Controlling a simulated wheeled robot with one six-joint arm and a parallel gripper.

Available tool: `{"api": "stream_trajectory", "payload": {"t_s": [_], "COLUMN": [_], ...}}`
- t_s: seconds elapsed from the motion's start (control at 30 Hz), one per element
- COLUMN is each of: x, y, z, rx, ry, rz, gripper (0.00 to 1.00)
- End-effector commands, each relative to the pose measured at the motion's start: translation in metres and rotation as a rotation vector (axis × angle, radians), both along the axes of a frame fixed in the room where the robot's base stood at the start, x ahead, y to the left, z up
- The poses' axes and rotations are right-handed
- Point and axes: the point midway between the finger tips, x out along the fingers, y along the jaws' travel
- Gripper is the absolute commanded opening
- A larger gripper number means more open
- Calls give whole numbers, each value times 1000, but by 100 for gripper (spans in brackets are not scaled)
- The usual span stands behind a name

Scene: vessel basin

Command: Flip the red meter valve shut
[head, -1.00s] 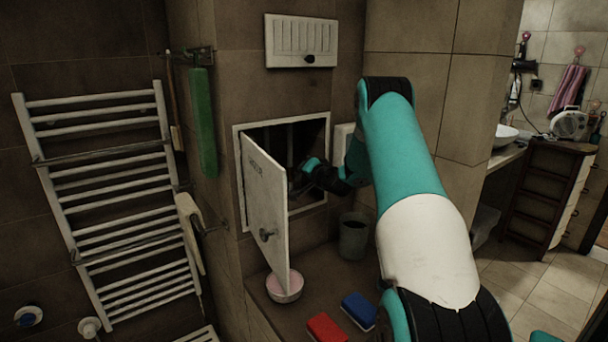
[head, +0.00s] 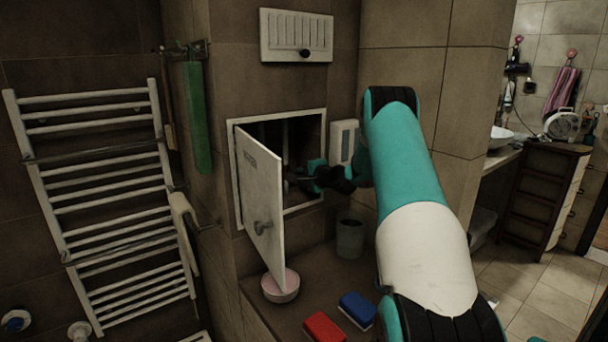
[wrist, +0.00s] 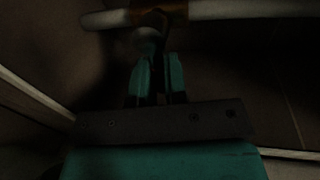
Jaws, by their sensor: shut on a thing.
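The wall cabinet's white door (head: 259,195) stands open in the head view, and my gripper (head: 293,181) reaches into the dark opening behind it. In the wrist view a pale pipe (wrist: 230,10) with a brass-coloured fitting (wrist: 172,11) runs across the top. A grey round part (wrist: 147,40) sits just below the fitting. The teal fingers of my gripper (wrist: 157,85) are close together just under it, shut on a narrow dark part that seems to be the valve's handle. It is too dark to make out its red colour or its exact angle.
The cabinet frame (head: 325,130) surrounds the opening, with the open door close on my gripper's left. A pink-and-white bowl (head: 281,288), a grey bin (head: 350,238), a red brush (head: 323,327) and a blue one (head: 357,309) stand on the ledge below.

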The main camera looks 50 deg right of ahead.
Motion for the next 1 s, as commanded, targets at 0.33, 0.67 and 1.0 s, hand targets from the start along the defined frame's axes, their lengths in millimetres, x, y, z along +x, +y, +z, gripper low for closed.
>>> {"api": "stream_trajectory", "payload": {"t_s": [0.33, 0.67, 1.0], "x": [-1, -1, -9], "y": [-2, -1, 1], "z": [-1, -1, 0], "rx": [16, 15, 15], "ry": [-4, -3, -3], "rz": [-4, -3, -2], "gripper": [0, 38, 38]}}
